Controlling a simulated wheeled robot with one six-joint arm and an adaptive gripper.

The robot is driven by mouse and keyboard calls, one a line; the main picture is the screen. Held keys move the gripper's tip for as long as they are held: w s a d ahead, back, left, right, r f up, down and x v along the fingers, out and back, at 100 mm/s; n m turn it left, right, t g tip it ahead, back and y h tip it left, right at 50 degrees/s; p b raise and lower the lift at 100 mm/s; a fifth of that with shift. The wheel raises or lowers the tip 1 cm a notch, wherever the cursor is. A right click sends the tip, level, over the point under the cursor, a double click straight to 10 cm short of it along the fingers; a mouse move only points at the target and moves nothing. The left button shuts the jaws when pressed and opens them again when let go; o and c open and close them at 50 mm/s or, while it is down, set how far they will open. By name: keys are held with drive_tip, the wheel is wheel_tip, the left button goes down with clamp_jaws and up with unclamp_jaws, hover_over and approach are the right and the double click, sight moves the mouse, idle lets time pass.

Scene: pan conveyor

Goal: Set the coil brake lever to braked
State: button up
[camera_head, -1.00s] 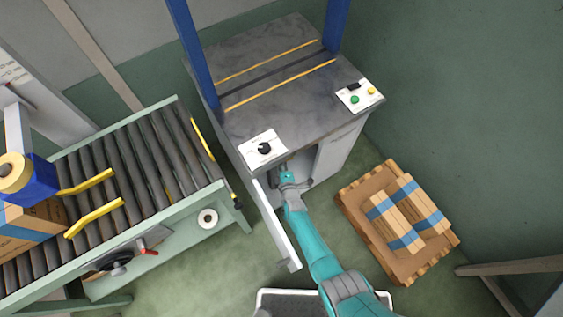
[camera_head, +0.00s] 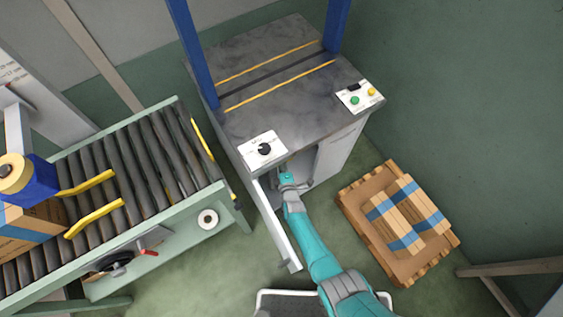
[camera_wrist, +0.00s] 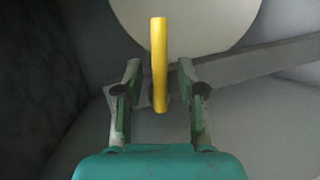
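A yellow lever (camera_wrist: 159,60) stands upright in the picture between the two fingers of my gripper (camera_wrist: 159,72) in the wrist view. The fingers are open, with a visible gap on either side of the lever. A pale round disc (camera_wrist: 205,20), perhaps the coil, is behind the lever. A grey bar (camera_wrist: 260,62) runs behind them to the right. In the head view my wrist (camera_head: 288,178) reaches into the open front of the grey-topped machine (camera_head: 270,75); the lever and fingertips are hidden there.
An open door panel (camera_head: 277,228) stands just left of my arm. A roller conveyor (camera_head: 135,150) is on the left. A pallet with strapped boxes (camera_head: 350,205) lies on the floor to the right. Control plates with a black knob (camera_head: 264,149) and buttons (camera_head: 355,99) sit on the machine top.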

drive_tip(key=shift+r, duration=0.15)
drive_tip(key=shift+r, duration=0.95)
drive_tip(key=o, duration=0.4)
drive_tip(key=r, duration=0.6)
drive_tip(key=shift+w+r, duration=0.2)
drive_tip(key=shift+r, duration=0.1)
drive_tip(key=c, duration=0.4)
drive_tip(key=shift+s+r, duration=0.2)
drive_tip(key=shift+r, duration=0.4)
